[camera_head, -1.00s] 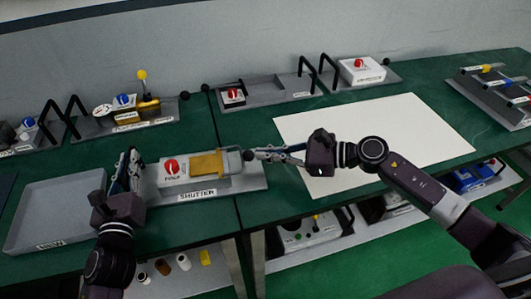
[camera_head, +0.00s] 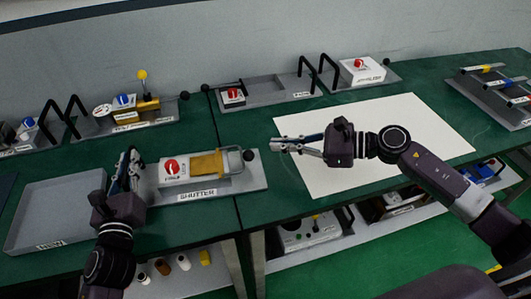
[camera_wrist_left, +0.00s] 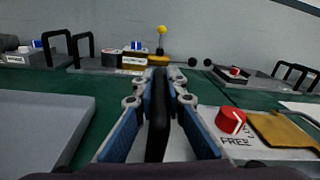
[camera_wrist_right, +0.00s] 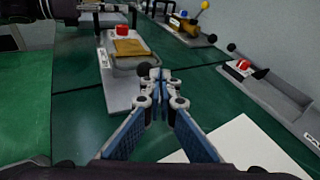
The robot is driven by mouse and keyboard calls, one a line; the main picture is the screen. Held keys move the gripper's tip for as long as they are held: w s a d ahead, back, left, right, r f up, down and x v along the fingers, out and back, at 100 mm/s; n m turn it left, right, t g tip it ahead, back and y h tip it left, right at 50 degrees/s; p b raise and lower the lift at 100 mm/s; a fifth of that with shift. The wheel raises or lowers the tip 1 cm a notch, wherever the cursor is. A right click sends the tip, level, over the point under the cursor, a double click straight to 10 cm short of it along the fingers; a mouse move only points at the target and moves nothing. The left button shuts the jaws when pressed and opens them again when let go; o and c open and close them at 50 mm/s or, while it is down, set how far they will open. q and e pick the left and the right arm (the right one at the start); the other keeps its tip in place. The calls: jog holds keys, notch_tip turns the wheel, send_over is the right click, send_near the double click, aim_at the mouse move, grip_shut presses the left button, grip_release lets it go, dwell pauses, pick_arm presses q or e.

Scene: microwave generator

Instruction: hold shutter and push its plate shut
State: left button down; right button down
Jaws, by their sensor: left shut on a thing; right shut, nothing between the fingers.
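The shutter (camera_head: 238,187) is a grey base labelled SHUTTER with a white block, a red knob (camera_head: 171,166) and a yellow-brown plate (camera_head: 207,164). A wire loop with a black ball (camera_head: 248,155) is at its right end. My left gripper (camera_head: 128,165) is shut on a black upright handle (camera_wrist_left: 158,115) at the shutter's left end. My right gripper (camera_head: 277,145) is shut and empty, to the right of the black ball and apart from it. In the right wrist view the plate (camera_wrist_right: 130,48) and ball (camera_wrist_right: 143,69) lie beyond the fingertips.
A grey tray (camera_head: 60,190) lies left of the shutter. A white sheet (camera_head: 430,140) covers the table at right, under my right arm. Devices with black handles and a yellow-ball lever (camera_head: 142,75) stand along the back. Green table is bare behind the shutter.

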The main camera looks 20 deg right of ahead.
pick_arm(q)
jog(key=shift+f, duration=0.5)
pick_arm(e)
jog(key=v, duration=1)
jog(key=shift+s+d, duration=0.2)
jog(key=shift+s, duration=0.05)
jog(key=shift+r, duration=0.15)
pick_arm(q)
jog(key=c, duration=2.2)
grip_release()
jog(key=shift+d, duration=0.1)
jog(key=o, duration=0.3)
jog(key=shift+w+r, duration=0.15)
jog(key=shift+r, duration=0.05)
pick_arm(e)
jog(key=shift+w+d, duration=0.1)
jog(key=shift+w, duration=0.05)
pick_arm(q)
jog(key=shift+r, duration=0.1)
jog(key=s, duration=0.8)
jog(key=s+a, duration=0.1)
jog(key=s, duration=0.3)
jog(key=shift+a, duration=0.1)
jog(key=shift+s, duration=0.1)
